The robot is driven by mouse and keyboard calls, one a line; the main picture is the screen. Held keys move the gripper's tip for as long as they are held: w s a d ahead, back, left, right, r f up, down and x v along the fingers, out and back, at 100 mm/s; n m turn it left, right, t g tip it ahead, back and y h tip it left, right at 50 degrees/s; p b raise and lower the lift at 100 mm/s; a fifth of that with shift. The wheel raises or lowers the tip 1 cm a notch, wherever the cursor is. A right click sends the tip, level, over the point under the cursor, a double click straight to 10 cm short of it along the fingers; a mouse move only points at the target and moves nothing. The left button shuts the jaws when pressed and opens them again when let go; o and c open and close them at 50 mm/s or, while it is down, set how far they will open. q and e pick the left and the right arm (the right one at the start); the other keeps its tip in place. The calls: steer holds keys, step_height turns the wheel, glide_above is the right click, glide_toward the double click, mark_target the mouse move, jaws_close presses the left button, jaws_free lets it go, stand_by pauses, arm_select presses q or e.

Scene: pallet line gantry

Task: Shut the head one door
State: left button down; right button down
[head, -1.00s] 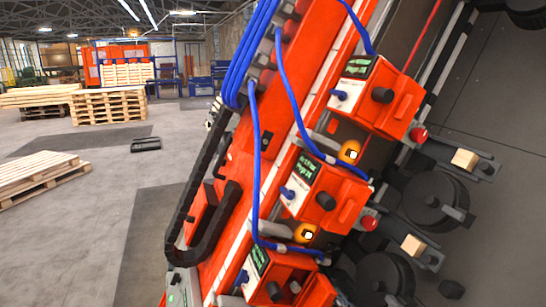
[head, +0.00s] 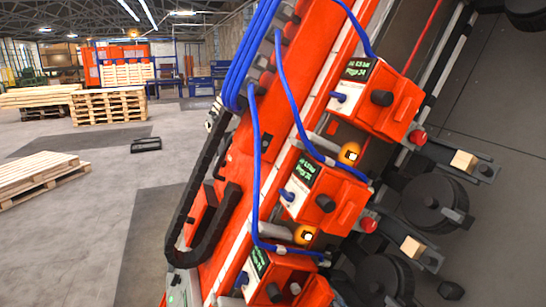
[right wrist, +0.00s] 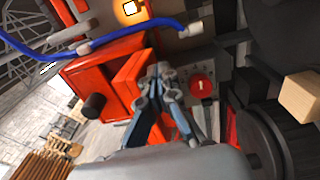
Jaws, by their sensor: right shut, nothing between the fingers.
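Head one, an orange-red box with a black knob (right wrist: 93,106), fills the left middle of the right wrist view, with a red round button marked 1 (right wrist: 201,86) beside it. Its door (right wrist: 127,82) is a raised orange-red panel. My right gripper (right wrist: 166,75) is shut and empty, with its fingers close against the door's right side. I cannot tell whether they touch, or whether the door sits fully flush. In the head view the lowest orange-red head (head: 275,290) is cut by the bottom edge. My left gripper is not in view.
Two similar heads (head: 375,100) and (head: 322,195) stand higher on the orange gantry beam, with blue hoses (head: 257,170) looping past them. Dark rollers (head: 432,200) and wooden blocks (head: 464,161) are at right. Pallets (head: 110,105) stand on the open floor at left.

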steer(key=s+a+r+p, duration=0.3)
steer(key=a+r, duration=0.1)
steer(key=a, duration=0.2)
steer(key=shift+s+a+p, duration=0.2)
steer(key=shift+a+p, duration=0.15)
steer(key=shift+p, duration=0.05)
stand_by(0.8)
steer(key=shift+w, duration=0.15)
steer(key=v, duration=0.7)
stand_by(2.0)
